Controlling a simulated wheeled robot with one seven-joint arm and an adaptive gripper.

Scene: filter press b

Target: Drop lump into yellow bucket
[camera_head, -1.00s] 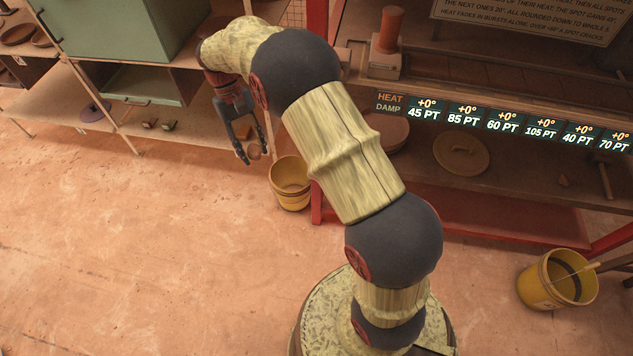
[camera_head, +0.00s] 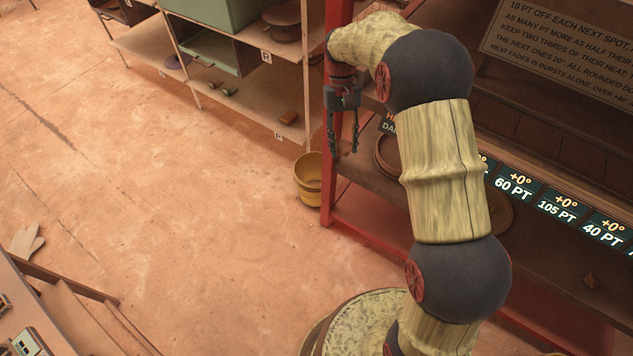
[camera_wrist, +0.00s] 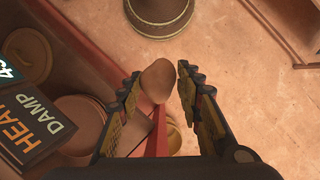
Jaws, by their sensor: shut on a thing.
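The lump (camera_wrist: 158,82) is brown and rounded. In the wrist view it sits between the fingertips of my gripper (camera_wrist: 160,88), against the left finger. A narrow gap shows beside the right finger. In the head view my gripper (camera_head: 343,145) hangs fingers down, above and right of the yellow bucket (camera_head: 309,180), in front of a red post. I cannot make out the lump there. The bucket stands upright on the floor beside the red frame's foot. In the wrist view a part of the bucket (camera_wrist: 174,138) shows beyond the fingers, mostly hidden.
The red post (camera_head: 337,90) and the bench shelf (camera_head: 365,175) stand close to my gripper. Shelves (camera_head: 235,105) with small blocks are at the back left. A pot-like brown thing (camera_wrist: 158,14) tops the wrist view.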

